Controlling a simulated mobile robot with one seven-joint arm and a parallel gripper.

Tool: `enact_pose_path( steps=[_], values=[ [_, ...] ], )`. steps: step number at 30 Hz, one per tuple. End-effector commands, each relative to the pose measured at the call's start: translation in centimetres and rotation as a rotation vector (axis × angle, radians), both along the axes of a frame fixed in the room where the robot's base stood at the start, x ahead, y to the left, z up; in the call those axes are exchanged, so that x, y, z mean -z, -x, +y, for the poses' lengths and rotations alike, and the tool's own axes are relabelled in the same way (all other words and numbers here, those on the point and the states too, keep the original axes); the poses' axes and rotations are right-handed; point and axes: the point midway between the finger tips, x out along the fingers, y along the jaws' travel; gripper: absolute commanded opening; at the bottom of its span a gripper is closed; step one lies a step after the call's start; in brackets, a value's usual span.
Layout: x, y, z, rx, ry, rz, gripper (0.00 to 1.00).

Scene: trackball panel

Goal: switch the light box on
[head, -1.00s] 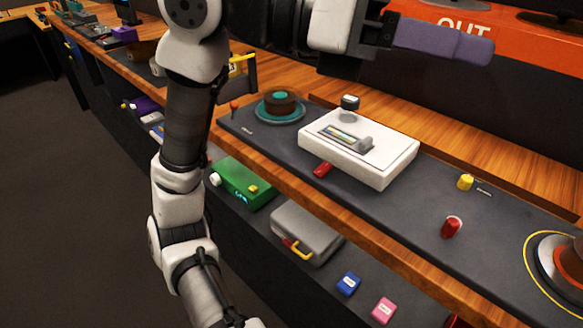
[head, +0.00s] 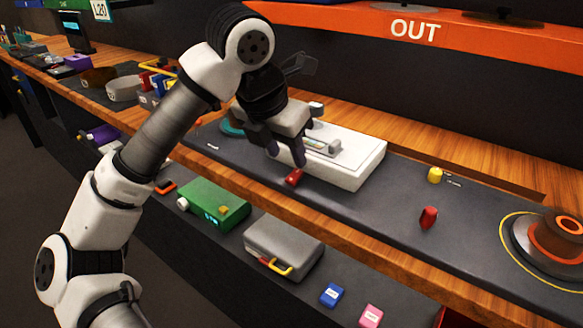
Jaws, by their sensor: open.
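A white box (head: 355,163), which looks like the light box, sits on the dark panel of the bench. A small clear strip with a grey block (head: 322,146) is on its top. The gripper hides the box's left end.
A green box (head: 213,203) and a grey case (head: 284,248) lie on the lower shelf. An orange ledge (head: 480,38) runs behind.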

Motion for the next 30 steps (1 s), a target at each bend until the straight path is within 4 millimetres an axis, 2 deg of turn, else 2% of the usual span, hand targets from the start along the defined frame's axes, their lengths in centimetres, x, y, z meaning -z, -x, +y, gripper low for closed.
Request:
enact_pose_path(
  steps=[3,9,21,30],
  values=[
    [2.2,-0.7,-0.6,0.002,0.004,0.001,0.42],
    [4.5,-1.5,-1.1,0.002,0.002,0.000,0.42],
    [5.3,-1.8,-1.3,0.001,0.001,0.000,0.42],
    [5.2,-1.8,-1.3,0.001,0.002,-0.001,0.04]
  ],
)
